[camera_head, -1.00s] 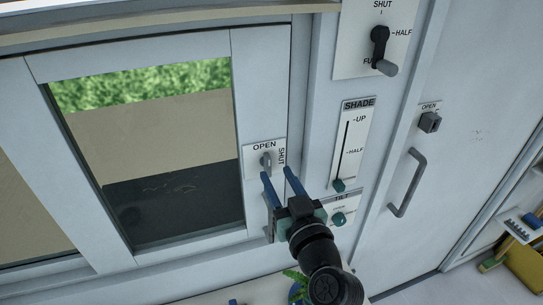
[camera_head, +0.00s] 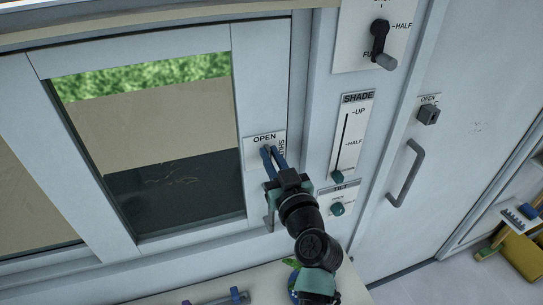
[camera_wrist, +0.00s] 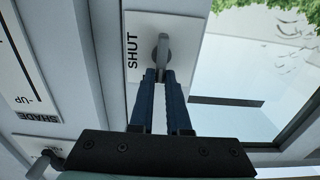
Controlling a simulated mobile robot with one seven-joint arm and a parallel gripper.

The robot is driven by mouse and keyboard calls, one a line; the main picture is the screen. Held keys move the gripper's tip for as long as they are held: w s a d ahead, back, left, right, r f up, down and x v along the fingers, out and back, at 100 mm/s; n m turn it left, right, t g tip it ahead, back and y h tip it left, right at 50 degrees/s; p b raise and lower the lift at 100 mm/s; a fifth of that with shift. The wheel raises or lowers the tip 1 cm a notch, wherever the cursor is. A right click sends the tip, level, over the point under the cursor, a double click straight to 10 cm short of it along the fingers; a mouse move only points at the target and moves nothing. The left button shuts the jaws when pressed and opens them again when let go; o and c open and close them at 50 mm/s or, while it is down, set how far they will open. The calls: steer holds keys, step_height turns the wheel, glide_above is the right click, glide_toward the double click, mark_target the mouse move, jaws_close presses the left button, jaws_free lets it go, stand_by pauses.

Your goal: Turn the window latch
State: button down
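The window latch is a small grey lever on a white plate (camera_head: 251,152) marked OPEN along the top and SHUT along the right side. The plate is on the window frame's right upright. In the wrist view the latch lever (camera_wrist: 162,52) stands out from the plate, its end between my fingertips. My gripper (camera_head: 268,151) has its blue fingers at the latch and hides most of it in the head view. In the wrist view the fingers (camera_wrist: 160,78) are close together, one on each side of the lever, and look shut on it. The exact lever angle is hard to tell.
Right of the latch are a SHADE slider (camera_head: 338,176), a TILT knob (camera_head: 338,209) and a black lever (camera_head: 380,40). A door handle (camera_head: 407,174) is farther right. A grey handle (camera_head: 269,215) sits below the latch. A counter (camera_head: 180,297) with a plant lies below.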

steer(key=shift+d+m, duration=0.1)
steer(key=shift+m, duration=0.3)
steer(key=shift+w+d+f+m+b, duration=0.1)
steer(key=shift+d+f+m+b, duration=0.25)
steer(key=shift+m, duration=2.5)
steer(key=shift+w+d+f+m+b, duration=0.2)
steer(key=shift+f+m+b, duration=0.25)
steer(key=shift+m, duration=2.45)
steer(key=shift+w+d+f+m+b, duration=0.1)
steer(key=shift+d+f+m+b, duration=0.25)
steer(key=shift+m, duration=2.5)
steer(key=c, duration=0.9)
jaws_free()
steer(key=shift+s, duration=0.1)
